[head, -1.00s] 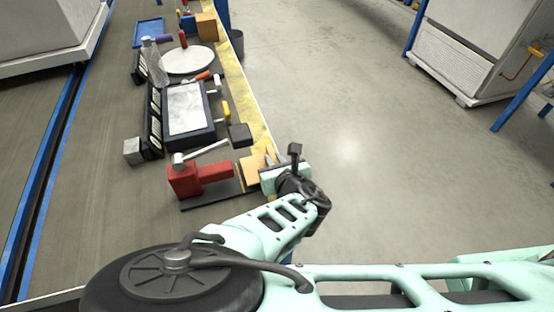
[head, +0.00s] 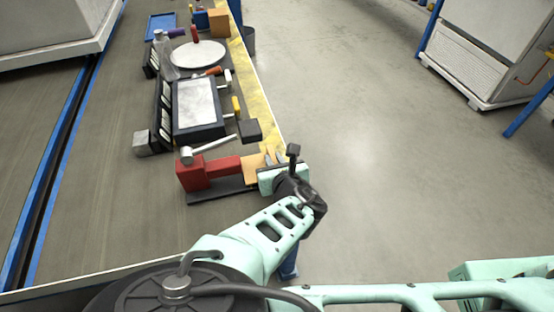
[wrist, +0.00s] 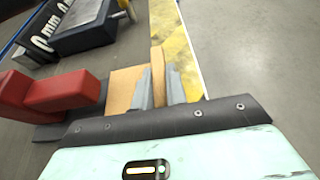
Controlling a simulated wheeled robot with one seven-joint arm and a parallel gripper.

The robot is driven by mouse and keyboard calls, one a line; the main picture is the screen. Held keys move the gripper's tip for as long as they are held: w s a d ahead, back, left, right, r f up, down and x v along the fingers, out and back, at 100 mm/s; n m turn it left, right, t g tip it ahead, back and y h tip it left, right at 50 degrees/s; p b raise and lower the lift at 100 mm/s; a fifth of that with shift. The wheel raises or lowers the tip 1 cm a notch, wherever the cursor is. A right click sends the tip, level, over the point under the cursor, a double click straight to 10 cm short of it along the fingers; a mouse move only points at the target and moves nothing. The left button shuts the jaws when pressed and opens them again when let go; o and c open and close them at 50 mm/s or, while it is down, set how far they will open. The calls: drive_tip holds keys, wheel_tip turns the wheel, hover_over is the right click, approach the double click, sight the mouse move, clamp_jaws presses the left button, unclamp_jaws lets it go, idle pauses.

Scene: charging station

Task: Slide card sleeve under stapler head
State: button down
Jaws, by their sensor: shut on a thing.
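The red stapler (head: 195,173) stands on a dark base plate (head: 222,196) near the table's right edge, its red arm reaching right. It also shows at the left of the wrist view (wrist: 62,92). The tan card sleeve (head: 252,172) lies just right of the arm's end; its flat part (wrist: 122,88) reaches the red arm in the wrist view. I cannot tell whether its edge is under the head. My gripper (head: 275,158) is shut on the sleeve's upright tan part (wrist: 157,62), between the grey fingers (wrist: 160,88) in the wrist view.
A grey-handled lever with a black block (head: 249,131) lies just behind the stapler. Farther back are a framed grey panel (head: 197,103), a white round plate (head: 197,54) and a clear bottle (head: 164,55). The yellow-marked table edge (head: 262,105) is close; open floor lies to the right.

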sight(255, 162)
drive_tip(key=shift+s+a+f+b, duration=0.15)
drive_tip(key=shift+s+a+b, duration=0.05)
drive_tip(key=shift+a, duration=0.45)
drive_tip(key=shift+s+a+f+b, duration=0.15)
drive_tip(key=shift+a+b, duration=0.05)
drive_tip(key=shift+a, duration=0.45)
drive_tip(key=shift+s+a+f, duration=0.2)
drive_tip(key=shift+s+a, duration=0.05)
drive_tip(key=shift+a, duration=0.45)
drive_tip(key=shift+s+a+f+b, duration=0.1)
drive_tip(key=shift+s+a+b, duration=0.05)
drive_tip(key=shift+a+b, duration=0.15)
drive_tip(key=shift+d, duration=0.1)
drive_tip(key=shift+w+d+r+p, duration=0.3)
drive_tip(key=shift+d+p, duration=0.15)
drive_tip(key=shift+d, duration=0.45)
drive_tip(key=shift+w+d+r+p, duration=0.2)
drive_tip(key=shift+d+p, duration=0.3)
drive_tip(key=shift+d, duration=0.35)
drive_tip(key=shift+w+d+r+p, duration=0.2)
drive_tip(key=shift+w+d+p, duration=0.2)
drive_tip(key=shift+d, duration=0.5)
drive_tip(key=shift+s+a+f, duration=0.15)
drive_tip(key=shift+a, duration=0.2)
idle(0.3)
